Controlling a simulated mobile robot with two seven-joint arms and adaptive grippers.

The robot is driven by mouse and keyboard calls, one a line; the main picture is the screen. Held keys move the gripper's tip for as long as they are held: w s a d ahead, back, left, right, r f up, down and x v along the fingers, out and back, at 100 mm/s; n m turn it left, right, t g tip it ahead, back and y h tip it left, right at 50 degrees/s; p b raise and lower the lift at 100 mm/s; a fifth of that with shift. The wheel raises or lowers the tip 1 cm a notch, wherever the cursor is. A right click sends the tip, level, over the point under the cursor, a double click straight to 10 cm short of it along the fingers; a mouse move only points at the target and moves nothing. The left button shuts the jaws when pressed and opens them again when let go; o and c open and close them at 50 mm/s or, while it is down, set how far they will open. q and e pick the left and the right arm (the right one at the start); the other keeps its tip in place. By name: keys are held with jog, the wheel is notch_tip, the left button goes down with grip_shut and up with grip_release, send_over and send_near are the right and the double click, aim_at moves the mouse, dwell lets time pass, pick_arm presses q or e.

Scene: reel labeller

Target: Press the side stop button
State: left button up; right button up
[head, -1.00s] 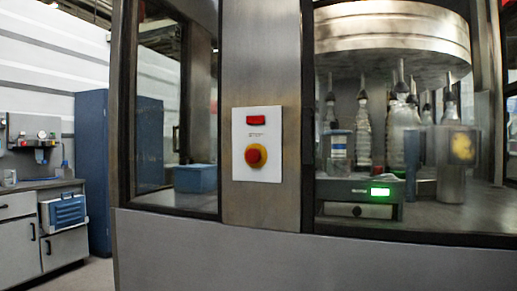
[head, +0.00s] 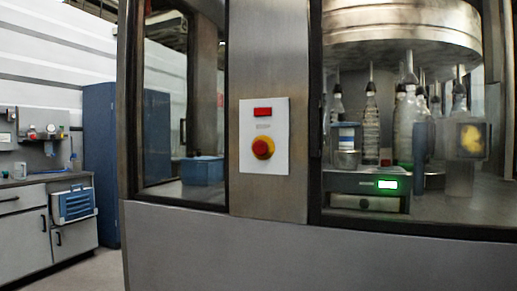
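The stop button (head: 262,147) is a red mushroom knob on a yellow round base. It sits on a white plate (head: 264,164) fixed to the steel post (head: 267,205) of the machine, near the middle of the head view. A small red rectangle (head: 262,112) with dark lettering under it is above the button on the same plate. Nothing covers the button. Neither of my grippers shows in the head view.
Right of the post, behind glass, are several clear bottles (head: 371,125) under a steel drum (head: 400,30) and a box with a lit green display (head: 387,184). At left stand a blue cabinet (head: 101,150) and a grey workbench (head: 22,225). Floor (head: 95,268) shows between bench and machine.

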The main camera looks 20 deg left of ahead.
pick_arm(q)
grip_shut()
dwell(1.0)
